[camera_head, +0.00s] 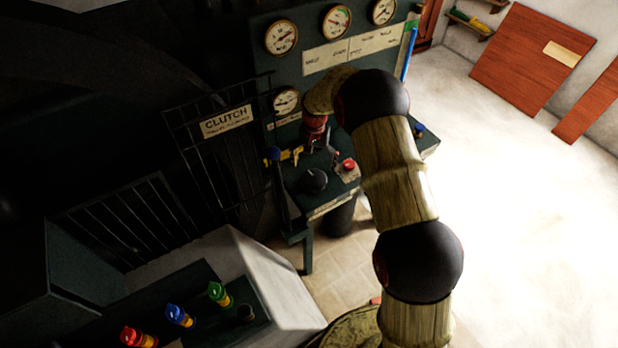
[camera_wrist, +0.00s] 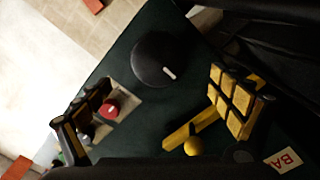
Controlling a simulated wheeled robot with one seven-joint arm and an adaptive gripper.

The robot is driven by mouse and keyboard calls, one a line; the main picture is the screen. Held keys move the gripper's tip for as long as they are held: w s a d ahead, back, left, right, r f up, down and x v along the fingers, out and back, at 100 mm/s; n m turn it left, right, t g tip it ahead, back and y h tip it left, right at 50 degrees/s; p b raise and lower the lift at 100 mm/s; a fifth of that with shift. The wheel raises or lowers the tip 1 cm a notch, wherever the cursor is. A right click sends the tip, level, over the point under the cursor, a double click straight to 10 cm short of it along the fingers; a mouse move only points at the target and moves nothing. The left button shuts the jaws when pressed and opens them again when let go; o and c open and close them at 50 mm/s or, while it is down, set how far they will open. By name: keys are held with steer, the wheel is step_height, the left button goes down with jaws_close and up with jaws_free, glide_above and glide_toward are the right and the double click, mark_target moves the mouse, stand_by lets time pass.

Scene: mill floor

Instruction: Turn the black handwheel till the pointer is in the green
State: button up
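A black round knob with a white mark, seemingly the handwheel, sits on the dark green bench in the head view (camera_head: 314,180) and in the wrist view (camera_wrist: 156,58). My gripper (camera_wrist: 162,98) is open and empty; its yellow-padded fingers stand wide apart, with the knob beyond them toward the top of the wrist view. In the head view my gripper (camera_head: 318,142) is over the bench behind the knob, partly hidden by my arm. A dial with coloured arcs (camera_head: 337,22) is on the back panel; its pointer is too small to read surely.
A red button (camera_wrist: 109,108) on a pale plate and a yellow lever (camera_wrist: 193,145) with a ball end lie close to my fingers. Other dials (camera_head: 281,38) are on the panel. A barred gate with a CLUTCH sign (camera_head: 227,121) stands left.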

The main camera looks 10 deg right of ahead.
mark_target(314, 177)
step_height(314, 177, down, 8)
steer(key=shift+s+f+b, duration=0.1)
steer(key=shift+b, duration=0.2)
steer(key=shift+c, duration=1.3)
steer(key=c, duration=0.9)
